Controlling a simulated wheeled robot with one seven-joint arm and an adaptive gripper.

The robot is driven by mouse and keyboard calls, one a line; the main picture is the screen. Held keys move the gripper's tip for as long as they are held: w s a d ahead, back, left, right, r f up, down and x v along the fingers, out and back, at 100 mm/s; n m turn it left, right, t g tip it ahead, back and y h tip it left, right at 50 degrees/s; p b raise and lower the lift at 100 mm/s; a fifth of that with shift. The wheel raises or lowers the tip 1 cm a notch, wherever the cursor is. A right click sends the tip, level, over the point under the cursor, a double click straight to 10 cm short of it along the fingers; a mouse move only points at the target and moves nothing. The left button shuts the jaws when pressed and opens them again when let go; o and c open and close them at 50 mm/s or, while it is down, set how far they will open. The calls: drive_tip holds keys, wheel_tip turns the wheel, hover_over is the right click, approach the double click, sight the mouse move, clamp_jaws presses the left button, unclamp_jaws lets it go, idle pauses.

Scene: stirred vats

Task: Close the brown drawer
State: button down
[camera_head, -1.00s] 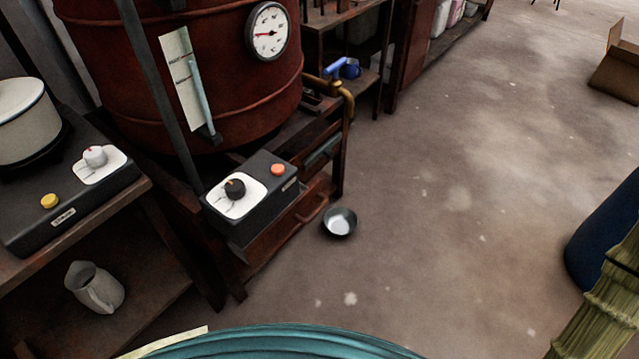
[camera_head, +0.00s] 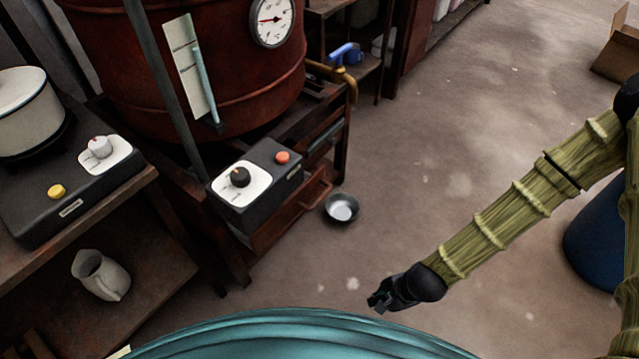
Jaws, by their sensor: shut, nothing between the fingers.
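The brown drawer (camera_head: 290,217) is low in the dark wooden stand under the red-brown vat, left of centre. Its front has a bar handle. The black control box partly hides it, and I cannot tell how far it stands out. My gripper (camera_head: 378,302) is black and shut, with nothing in it. It is at the lower middle, in front of and to the right of the drawer, apart from it. My arm reaches in from the right.
The vat (camera_head: 230,90) has a gauge and a brass tap with a blue handle. The control box (camera_head: 255,185) juts out above the drawer. A metal bowl (camera_head: 342,208) is on the floor beside the drawer. A blue barrel (camera_head: 597,240) stands right. The middle floor is clear.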

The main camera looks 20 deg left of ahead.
drive_tip(key=w+a+r+m+t+y, duration=0.1)
drive_tip(key=w+a+r+m+y, duration=0.1)
drive_tip(key=w+a+r+m, duration=0.6)
drive_tip(key=w+a+r+m+t+y, duration=0.1)
drive_tip(key=w+a+r+m+y, duration=0.3)
drive_tip(key=w+r, duration=0.75)
drive_tip(key=n+h+b, duration=0.1)
drive_tip(key=b, duration=0.1)
approach(312, 187)
drive_tip(key=f, duration=0.3)
drive_tip(key=shift+s+d+f, duration=0.25)
drive_tip(key=shift+s, duration=0.05)
drive_tip(key=shift+w+a+r+b, duration=0.1)
drive_tip(key=shift+w+a+b, duration=0.2)
drive_tip(key=shift+a, duration=0.6)
drive_tip(key=shift+w+a+r+b, duration=0.15)
drive_tip(key=shift+w+a, duration=0.25)
drive_tip(key=shift+a, duration=0.55)
drive_tip(key=shift+f, duration=0.1)
